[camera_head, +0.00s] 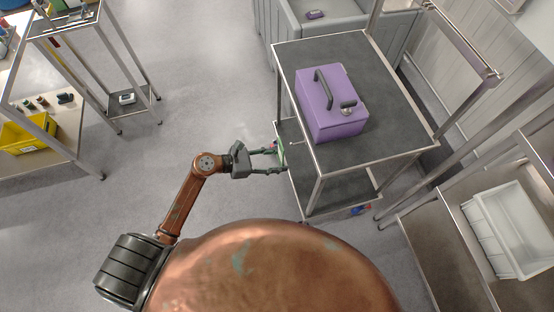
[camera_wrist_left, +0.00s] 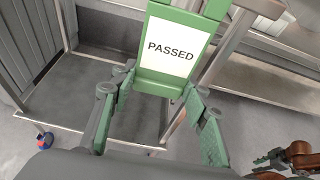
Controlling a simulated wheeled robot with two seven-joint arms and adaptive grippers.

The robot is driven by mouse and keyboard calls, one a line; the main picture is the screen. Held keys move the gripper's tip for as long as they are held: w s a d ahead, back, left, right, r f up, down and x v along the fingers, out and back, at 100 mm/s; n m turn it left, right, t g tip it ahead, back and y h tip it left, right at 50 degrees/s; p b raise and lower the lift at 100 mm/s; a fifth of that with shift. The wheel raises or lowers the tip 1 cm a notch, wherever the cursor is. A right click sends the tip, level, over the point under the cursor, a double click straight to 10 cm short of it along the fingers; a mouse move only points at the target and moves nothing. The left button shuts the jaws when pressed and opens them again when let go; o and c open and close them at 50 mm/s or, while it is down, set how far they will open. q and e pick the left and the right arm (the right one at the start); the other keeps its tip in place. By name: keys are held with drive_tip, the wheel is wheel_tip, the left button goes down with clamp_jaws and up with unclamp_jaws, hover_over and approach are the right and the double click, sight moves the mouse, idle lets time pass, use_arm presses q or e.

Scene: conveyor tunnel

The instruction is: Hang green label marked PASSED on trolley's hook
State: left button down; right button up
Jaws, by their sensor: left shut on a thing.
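The green label (camera_wrist_left: 172,46) carries a white panel reading PASSED in the left wrist view. In the head view the label (camera_head: 281,152) is a thin green strip at the trolley's left side. My left gripper (camera_head: 279,160) is shut on it, with fingertips at both side edges of its lower part. The metal trolley (camera_head: 400,92) has a dark top shelf and a lower shelf. A small pale piece (camera_head: 296,143) by its left edge may be the hook; whether the label touches it cannot be told. My right gripper (camera_wrist_left: 264,162) shows small in the left wrist view, its opening unclear.
A purple case (camera_head: 330,105) with a dark handle stands on the trolley's top shelf. A white bin (camera_head: 507,230) is at the right. A metal stand (camera_head: 120,70) and a yellow bin (camera_head: 27,137) are at the left. The floor between is clear.

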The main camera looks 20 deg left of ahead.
use_arm(q)
drive_tip(key=shift+d, duration=0.1)
drive_tip(key=shift+w+d, duration=0.75)
drive_tip(key=shift+d, duration=0.35)
drive_tip(key=shift+w+d, duration=0.75)
drive_tip(key=shift+d, duration=0.3)
drive_tip(key=shift+f+b, duration=0.7)
drive_tip(key=shift+f, duration=0.25)
drive_tip(key=shift+r, duration=0.1)
drive_tip(key=c, duration=1)
unclamp_jaws()
drive_tip(key=shift+c, duration=0.2)
drive_tip(key=v, duration=1.2)
